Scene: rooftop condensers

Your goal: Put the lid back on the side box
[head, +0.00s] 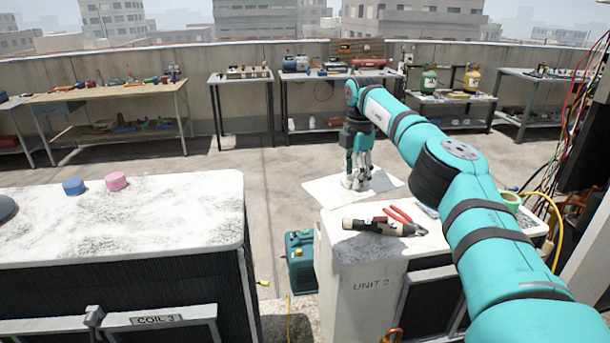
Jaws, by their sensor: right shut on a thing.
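My right arm comes in from the right and reaches over the white UNIT 2 cabinet (362,285). My right gripper (357,182) points down beyond the cabinet's far edge and is shut. A flat white panel (322,191), which looks like the lid, lies around and below the fingertips. The gripper appears shut on the middle of this panel, but the fingers hide the contact. I cannot tell how high the panel is above the floor. I cannot make out the side box for certain. My left gripper is out of view.
Pliers with red handles (401,216) and a dark-and-cream tool (378,227) lie on UNIT 2. A teal case (300,262) stands left of it. The COIL 3 unit (150,220) carries a blue cap (74,187) and a pink cap (116,181). Benches line the back wall; open floor lies between.

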